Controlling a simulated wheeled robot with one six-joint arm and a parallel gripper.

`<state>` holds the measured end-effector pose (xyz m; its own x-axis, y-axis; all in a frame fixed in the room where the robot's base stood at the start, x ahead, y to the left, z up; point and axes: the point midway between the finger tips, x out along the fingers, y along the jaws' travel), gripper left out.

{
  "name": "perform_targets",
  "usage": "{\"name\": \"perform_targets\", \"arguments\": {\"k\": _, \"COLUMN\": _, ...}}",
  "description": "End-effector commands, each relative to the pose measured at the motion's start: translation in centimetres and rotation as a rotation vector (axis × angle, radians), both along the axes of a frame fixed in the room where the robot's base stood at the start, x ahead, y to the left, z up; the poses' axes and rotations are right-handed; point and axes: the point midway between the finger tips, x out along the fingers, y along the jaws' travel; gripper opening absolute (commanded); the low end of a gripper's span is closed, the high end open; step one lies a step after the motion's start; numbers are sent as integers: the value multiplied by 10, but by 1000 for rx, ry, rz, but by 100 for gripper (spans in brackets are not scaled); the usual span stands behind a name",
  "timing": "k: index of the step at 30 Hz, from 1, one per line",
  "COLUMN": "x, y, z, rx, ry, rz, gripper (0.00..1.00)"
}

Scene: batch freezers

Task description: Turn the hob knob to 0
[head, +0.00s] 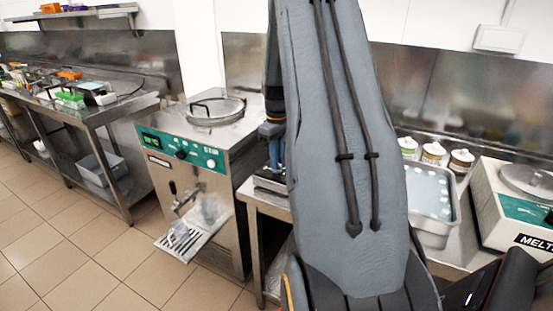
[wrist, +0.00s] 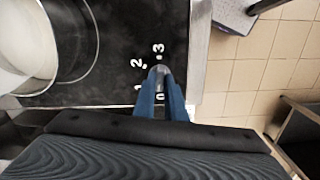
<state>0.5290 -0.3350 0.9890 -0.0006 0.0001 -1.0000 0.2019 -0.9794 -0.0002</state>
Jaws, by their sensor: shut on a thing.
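The hob (wrist: 110,75) is a black plate with white numerals 0 to 3 around its knob, seen in the wrist view. The knob (wrist: 160,71) is a small grey piece, mostly hidden between my fingers. My gripper (wrist: 162,88) has blue fingers and is shut on the knob. Where the knob points cannot be told. In the head view my gripper (head: 273,150) comes down over the hob (head: 270,184), mostly hidden behind my arm.
A pale pot (wrist: 25,45) stands on the hob's ring, left in the wrist view. A batch freezer (head: 200,165) stands left of the hob in the head view. A steel tray (head: 432,205) and several tubs (head: 433,153) are to the right. Tiled floor lies in front.

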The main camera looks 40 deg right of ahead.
Motion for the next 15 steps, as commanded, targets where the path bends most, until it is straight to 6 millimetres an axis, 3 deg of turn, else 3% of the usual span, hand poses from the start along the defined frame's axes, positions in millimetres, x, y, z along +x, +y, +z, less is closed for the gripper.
{"name": "perform_targets", "arguments": {"k": 15, "x": -1, "y": 0, "z": 1, "rx": 0, "ry": 2, "rz": 197, "gripper": 0}}
